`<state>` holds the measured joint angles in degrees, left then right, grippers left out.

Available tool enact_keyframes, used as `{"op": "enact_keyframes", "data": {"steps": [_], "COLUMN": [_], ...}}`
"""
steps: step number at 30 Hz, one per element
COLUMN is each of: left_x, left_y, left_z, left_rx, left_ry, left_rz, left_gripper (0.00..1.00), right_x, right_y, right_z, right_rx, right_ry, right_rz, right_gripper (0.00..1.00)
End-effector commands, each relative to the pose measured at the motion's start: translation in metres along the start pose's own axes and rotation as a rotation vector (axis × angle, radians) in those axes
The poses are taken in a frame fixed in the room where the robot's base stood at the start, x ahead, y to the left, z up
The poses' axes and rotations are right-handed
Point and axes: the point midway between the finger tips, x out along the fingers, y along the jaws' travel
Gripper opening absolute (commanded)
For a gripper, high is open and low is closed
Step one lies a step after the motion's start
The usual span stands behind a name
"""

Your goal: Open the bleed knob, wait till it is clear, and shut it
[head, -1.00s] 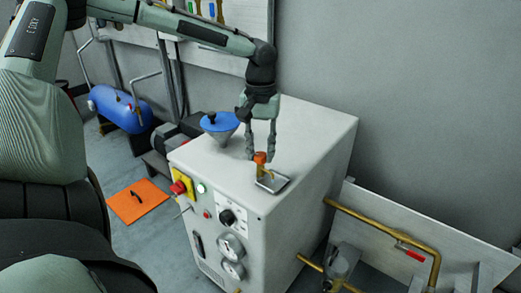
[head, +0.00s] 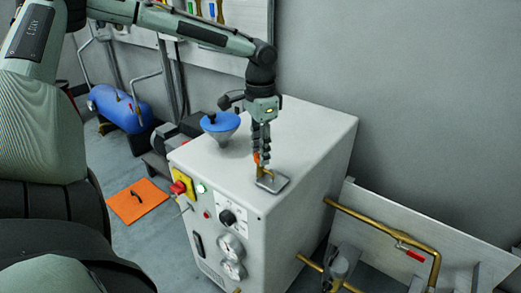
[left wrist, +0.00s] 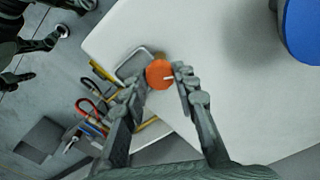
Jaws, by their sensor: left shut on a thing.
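The orange bleed knob (head: 256,158) stands on a brass fitting on top of the white machine (head: 310,150). A small metal tray (head: 273,182) is right beside it. My left gripper (head: 262,155) reaches down from above and is shut on the knob, covering part of it. In the left wrist view the knob (left wrist: 159,74) sits between the two fingertips, with a pale mark on its top. Whether fluid flows cannot be made out. Dark spread fingers at the upper left of the left wrist view look like my right gripper (left wrist: 38,60), empty and away from the machine.
A blue-lidded funnel (head: 221,123) stands on the machine left of my left gripper. The front panel has a red button (head: 179,187), a black dial (head: 228,217) and gauges. A brass pipe (head: 385,228) with a red-handled valve runs at the right. The machine top behind is clear.

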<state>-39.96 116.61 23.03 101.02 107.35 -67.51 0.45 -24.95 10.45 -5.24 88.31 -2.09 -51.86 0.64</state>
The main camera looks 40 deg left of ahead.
Motion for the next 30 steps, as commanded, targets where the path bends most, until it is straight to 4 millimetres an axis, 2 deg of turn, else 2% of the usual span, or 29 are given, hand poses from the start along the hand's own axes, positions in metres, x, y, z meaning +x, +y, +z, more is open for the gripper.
{"op": "enact_keyframes", "data": {"steps": [10,30], "left_x": [-0.0004,-0.0005], "left_y": [-0.0002,-0.0005], "left_z": [-0.0003,-0.0002], "left_rx": [0.329,0.918], "left_ry": [0.001,0.0], "left_rz": [-0.001,-0.002], "left_gripper": [0.0,0.0], "right_x": [-0.0003,0.0002], "right_y": [-0.0077,0.001], "right_z": [-0.0007,0.0025], "right_rx": [0.008,-0.002], "right_ry": [0.0,-0.004], "right_rz": [-0.011,0.001], "right_gripper": [0.0,0.0]}}
